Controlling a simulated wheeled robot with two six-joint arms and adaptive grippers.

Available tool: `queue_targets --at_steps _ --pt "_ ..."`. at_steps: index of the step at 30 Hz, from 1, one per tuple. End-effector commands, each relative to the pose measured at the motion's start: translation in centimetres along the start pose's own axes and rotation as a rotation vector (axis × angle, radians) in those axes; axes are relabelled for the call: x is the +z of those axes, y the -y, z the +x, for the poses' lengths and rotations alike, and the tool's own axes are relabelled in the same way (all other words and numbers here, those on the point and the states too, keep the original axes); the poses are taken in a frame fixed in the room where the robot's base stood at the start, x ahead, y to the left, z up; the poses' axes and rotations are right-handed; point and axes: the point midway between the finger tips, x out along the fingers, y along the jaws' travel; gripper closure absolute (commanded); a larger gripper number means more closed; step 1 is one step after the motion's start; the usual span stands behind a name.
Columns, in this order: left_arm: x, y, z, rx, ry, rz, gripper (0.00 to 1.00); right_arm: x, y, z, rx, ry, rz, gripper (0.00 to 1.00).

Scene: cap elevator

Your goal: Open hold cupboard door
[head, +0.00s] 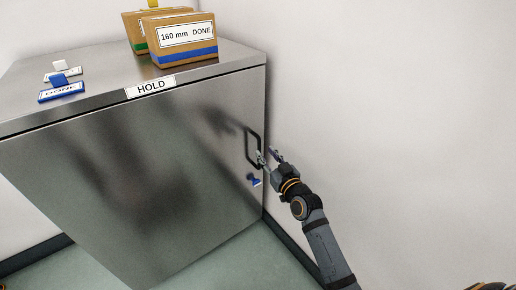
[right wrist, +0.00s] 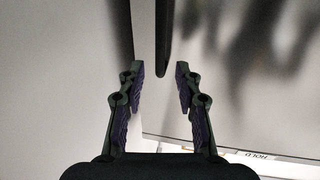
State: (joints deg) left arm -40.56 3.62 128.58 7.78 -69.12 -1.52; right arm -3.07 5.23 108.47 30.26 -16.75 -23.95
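The steel HOLD cupboard (head: 150,170) stands against the wall in the head view, its front door shut. A black bar handle (head: 249,145) is upright near the door's right edge, with a blue key-like piece (head: 256,182) below it. My right gripper (head: 267,156) is at the lower part of the handle. In the right wrist view the gripper (right wrist: 160,80) is open, and the end of the dark handle (right wrist: 163,40) shows between and just beyond the fingertips. I cannot tell whether they touch. My left gripper is not in view.
Blue and white tags (head: 62,90) lie at the top's left. The wall (head: 400,110) is close on the right. Green floor (head: 235,262) is clear in front.

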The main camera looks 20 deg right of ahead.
Motion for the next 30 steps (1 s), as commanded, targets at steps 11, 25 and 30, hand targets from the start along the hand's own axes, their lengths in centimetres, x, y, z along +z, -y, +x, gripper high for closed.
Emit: queue_targets --at_steps 11,25,30 --pt "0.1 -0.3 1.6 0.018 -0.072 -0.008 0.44 0.1 0.0 5.9 0.0 0.0 0.001 0.66" --pt "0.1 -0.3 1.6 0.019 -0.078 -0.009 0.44 0.1 0.0 6.2 0.0 0.001 0.001 0.89" --pt "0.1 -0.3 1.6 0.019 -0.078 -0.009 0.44 0.1 0.0 6.1 0.0 0.001 0.001 1.0"
